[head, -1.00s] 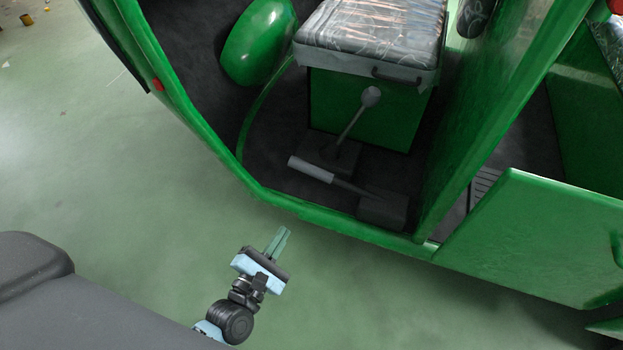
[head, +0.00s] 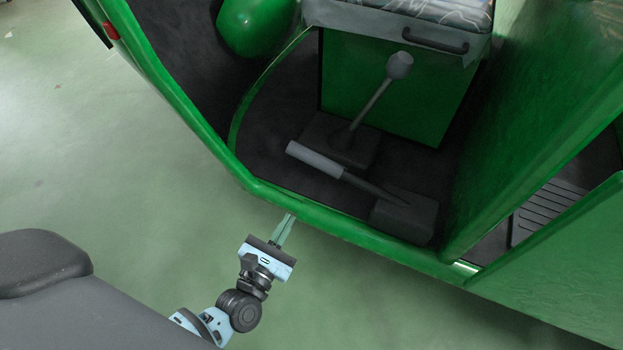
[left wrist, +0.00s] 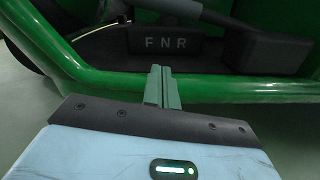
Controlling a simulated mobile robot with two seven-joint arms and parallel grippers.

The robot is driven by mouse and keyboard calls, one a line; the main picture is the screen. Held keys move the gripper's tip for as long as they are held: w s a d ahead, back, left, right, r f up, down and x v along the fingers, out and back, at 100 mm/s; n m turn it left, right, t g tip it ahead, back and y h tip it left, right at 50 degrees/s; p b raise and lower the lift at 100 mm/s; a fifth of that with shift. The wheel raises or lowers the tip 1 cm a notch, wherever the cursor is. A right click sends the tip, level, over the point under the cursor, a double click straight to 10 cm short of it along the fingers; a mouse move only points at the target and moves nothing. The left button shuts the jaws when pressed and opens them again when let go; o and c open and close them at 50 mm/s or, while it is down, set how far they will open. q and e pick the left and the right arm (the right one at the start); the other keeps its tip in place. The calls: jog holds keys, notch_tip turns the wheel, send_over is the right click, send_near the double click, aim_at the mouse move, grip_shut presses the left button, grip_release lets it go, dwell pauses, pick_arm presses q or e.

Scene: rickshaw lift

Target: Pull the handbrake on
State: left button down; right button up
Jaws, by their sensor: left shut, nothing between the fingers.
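The handbrake (head: 338,171) is a lever with a light grey grip, lying low and slanted over the cab floor, its dark base (head: 405,217) near the sill. In the left wrist view, part of the handbrake (left wrist: 195,12) shows at the top, cut off by the frame. My left gripper (head: 287,226) is shut and empty, just outside the green sill and apart from the handbrake. Its fingers (left wrist: 159,85) show in the left wrist view, pointing toward the sill. My right gripper is not in view.
The gear lever (head: 378,98) with a grey knob stands behind the handbrake; its base (left wrist: 165,42) is marked F N R. The green sill (head: 330,226) runs between my gripper and the cab floor. The green seat box (head: 390,95) stands behind. The floor outside is clear.

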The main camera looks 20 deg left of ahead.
pick_arm(q)
jog(key=shift+w, duration=0.1)
jog(key=w+b, duration=0.1)
jog(key=w, duration=0.2)
jog(key=w+b, duration=0.1)
jog(key=w, duration=0.3)
jog(key=w+b, duration=0.1)
jog(key=w, duration=0.2)
jog(key=shift+w+d+r, duration=0.15)
jog(key=shift+d+r, duration=0.05)
jog(key=shift+r, duration=0.1)
jog(key=r, duration=0.2)
jog(key=shift+d+r+p, duration=0.3)
jog(key=shift+p, duration=0.1)
jog(key=shift+w+d+r, duration=0.1)
jog(key=shift+r, duration=0.5)
jog(key=shift+r, duration=0.1)
